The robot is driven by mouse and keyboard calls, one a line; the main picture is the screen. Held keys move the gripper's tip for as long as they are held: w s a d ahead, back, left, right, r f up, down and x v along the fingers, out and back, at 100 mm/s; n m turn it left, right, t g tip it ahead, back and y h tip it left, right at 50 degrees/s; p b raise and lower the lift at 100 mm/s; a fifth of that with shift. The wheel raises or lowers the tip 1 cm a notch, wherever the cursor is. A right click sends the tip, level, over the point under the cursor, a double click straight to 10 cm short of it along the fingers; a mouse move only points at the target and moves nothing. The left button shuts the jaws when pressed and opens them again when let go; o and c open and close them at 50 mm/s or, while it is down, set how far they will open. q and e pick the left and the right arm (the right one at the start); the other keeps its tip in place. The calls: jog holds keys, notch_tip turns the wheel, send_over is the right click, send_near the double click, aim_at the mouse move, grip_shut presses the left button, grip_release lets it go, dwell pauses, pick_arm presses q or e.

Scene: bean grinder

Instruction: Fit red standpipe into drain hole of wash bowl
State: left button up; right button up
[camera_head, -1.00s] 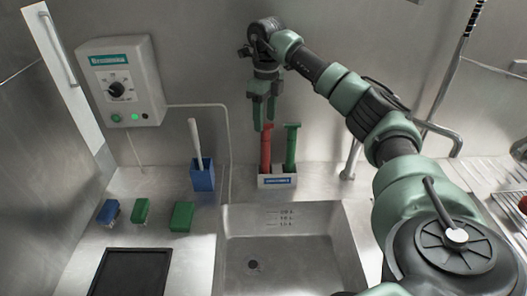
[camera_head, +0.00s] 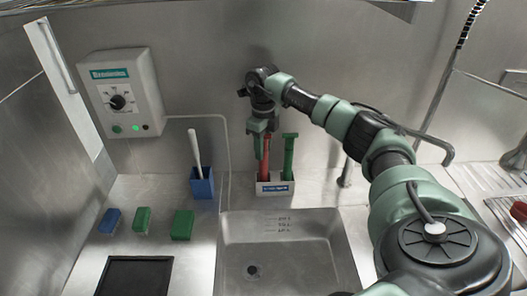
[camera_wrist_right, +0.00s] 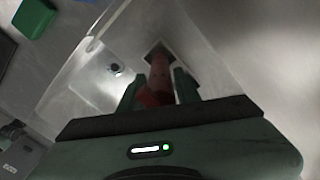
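The red standpipe (camera_head: 265,165) stands upright in a white holder (camera_head: 276,189) behind the wash bowl (camera_head: 315,258). A green standpipe (camera_head: 289,152) stands beside it in the same holder. My right gripper (camera_head: 262,145) points down at the top of the red standpipe. In the right wrist view its fingers (camera_wrist_right: 157,92) are apart, one on each side of the red standpipe (camera_wrist_right: 160,75); I cannot tell whether they touch it. The drain hole (camera_head: 252,271) is an empty dark ring in the bowl floor, also in the right wrist view (camera_wrist_right: 115,68). My left gripper is not in view.
A blue cup (camera_head: 202,184) with a white-handled tool stands left of the holder. Blue and green blocks (camera_head: 182,225) lie on the left counter near a black mat (camera_head: 135,276). A control box (camera_head: 122,93) is on the wall. The bowl is clear.

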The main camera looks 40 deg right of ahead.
grip_shut()
dwell(1.2)
